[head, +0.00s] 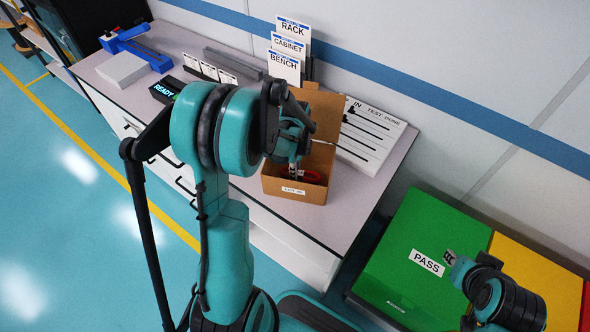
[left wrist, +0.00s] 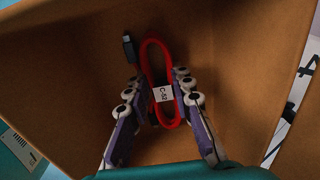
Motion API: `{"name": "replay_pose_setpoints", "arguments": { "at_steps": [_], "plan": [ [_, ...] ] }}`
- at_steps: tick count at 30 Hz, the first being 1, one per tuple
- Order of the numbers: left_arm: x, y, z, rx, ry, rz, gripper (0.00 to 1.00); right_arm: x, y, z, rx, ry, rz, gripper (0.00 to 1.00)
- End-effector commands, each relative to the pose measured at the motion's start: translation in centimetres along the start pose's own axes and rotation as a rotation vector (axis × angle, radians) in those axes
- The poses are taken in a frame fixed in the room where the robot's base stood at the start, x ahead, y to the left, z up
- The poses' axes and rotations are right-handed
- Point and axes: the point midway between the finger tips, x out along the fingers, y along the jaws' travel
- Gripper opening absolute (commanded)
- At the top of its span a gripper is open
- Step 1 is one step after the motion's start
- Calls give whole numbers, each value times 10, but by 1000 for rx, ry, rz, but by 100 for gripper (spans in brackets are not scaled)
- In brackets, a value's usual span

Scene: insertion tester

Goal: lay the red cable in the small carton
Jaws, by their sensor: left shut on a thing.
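The red cable (left wrist: 171,118) is a coiled loop with a white tag reading C-52 and a black plug at its upper end. My left gripper (left wrist: 163,92) is shut on the cable, one finger on each side, inside the small carton (left wrist: 75,50). In the head view the small carton (head: 281,188) stands open on the bench, and a bit of the red cable (head: 307,177) shows inside it under my left gripper (head: 291,168). Whether the cable touches the carton floor is hard to tell. My right gripper (head: 449,257) is empty over the green PASS area, its fingertips apart.
The bench (head: 350,205) also holds a white board (head: 367,135) right of the carton, RACK, CABINET and BENCH cards (head: 286,68) behind it, a READY display (head: 163,89) and a blue device (head: 133,45). Green (head: 415,235) and yellow bins stand at the right.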

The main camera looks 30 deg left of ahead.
Motion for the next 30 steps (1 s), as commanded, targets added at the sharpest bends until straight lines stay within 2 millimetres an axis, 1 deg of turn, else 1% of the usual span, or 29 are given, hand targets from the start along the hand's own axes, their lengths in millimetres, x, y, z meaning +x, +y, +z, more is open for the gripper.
{"name": "replay_pose_setpoints", "arguments": {
  "at_steps": [1, 2, 3, 11, 14, 17, 24, 27, 30],
  "plan": [
    [1, 0, 0, 0, 0, 0, 30, 1, 0, 1, 0, 0, 0, 26],
    [1, 0, 0, 0, 0, 0, 38, 1, 0, 1, 0, 0, 0, 26],
    [1, 0, 0, 0, 0, 0, 43, 1, 0, 0, 0, 0, 0, 26],
    [0, 0, 0, 0, 0, 0, 43, 0, 0, 0, 0, 0, 0, 26],
    [-4, 0, 0, 0, 0, 0, 43, -3, 0, -2, 0, 0, 0, 26],
    [-18, 0, 0, 0, 0, 0, 43, -8, 0, -5, 0, 0, 0, 26],
    [-72, 0, 0, 0, 0, 0, 43, -25, 0, -18, 0, 0, 0, 26],
    [-92, 0, 0, 0, 0, 0, 43, -30, 0, -22, 0, 0, 0, 26],
    [-108, 0, 0, 0, 0, 0, 43, -34, 0, -24, 0, 0, 0, 26]
  ]
}}
